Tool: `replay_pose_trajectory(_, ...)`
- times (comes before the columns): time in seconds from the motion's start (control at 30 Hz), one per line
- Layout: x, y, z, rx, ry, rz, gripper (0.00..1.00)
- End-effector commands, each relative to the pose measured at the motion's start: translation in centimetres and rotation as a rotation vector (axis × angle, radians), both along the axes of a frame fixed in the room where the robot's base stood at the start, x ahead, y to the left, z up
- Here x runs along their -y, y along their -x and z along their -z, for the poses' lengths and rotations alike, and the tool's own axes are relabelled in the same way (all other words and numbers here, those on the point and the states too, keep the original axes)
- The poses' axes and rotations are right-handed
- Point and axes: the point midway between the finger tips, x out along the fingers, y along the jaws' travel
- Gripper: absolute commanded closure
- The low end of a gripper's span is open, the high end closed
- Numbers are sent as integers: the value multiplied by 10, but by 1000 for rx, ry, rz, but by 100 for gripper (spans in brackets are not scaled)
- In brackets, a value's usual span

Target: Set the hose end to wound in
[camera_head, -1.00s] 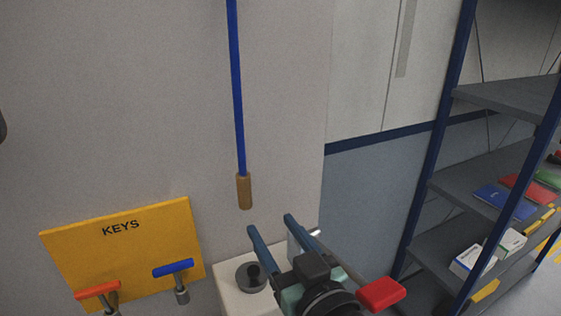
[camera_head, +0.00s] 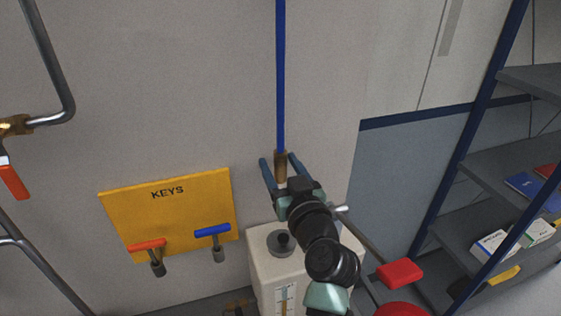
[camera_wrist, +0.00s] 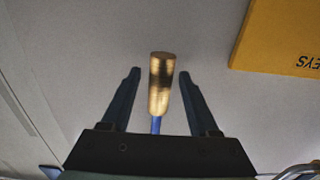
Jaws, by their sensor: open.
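The blue hose (camera_head: 281,80) hangs straight down in front of the grey wall, and its brass end (camera_head: 281,166) is at the bottom. My gripper (camera_head: 279,160) is open, with one blue finger on each side of the brass end. In the wrist view the brass end (camera_wrist: 161,82) shows between the two spread dark fingers (camera_wrist: 160,80), with a gap on both sides. A short piece of blue hose (camera_wrist: 156,125) shows below it there. I cannot tell how deep the end sits between the fingers.
A yellow KEYS board (camera_head: 167,212) with an orange-handled key (camera_head: 147,246) and a blue-handled key (camera_head: 212,231) is at left. A white box (camera_head: 262,262) with a dark round cap stands below my gripper. A red-handled lever (camera_head: 399,273) and shelving (camera_head: 470,215) are at right. Pipes (camera_head: 50,60) run at far left.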

Motion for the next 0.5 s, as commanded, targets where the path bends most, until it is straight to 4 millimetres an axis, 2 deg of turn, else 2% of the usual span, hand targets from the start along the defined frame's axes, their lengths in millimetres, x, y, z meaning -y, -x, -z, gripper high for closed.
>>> replay_pose_trajectory(0.23, 0, 0, 0, 0, 0, 0, 39)
replay_pose_trajectory(0.5, 0, 0, 0, 0, 0, 0, 88)
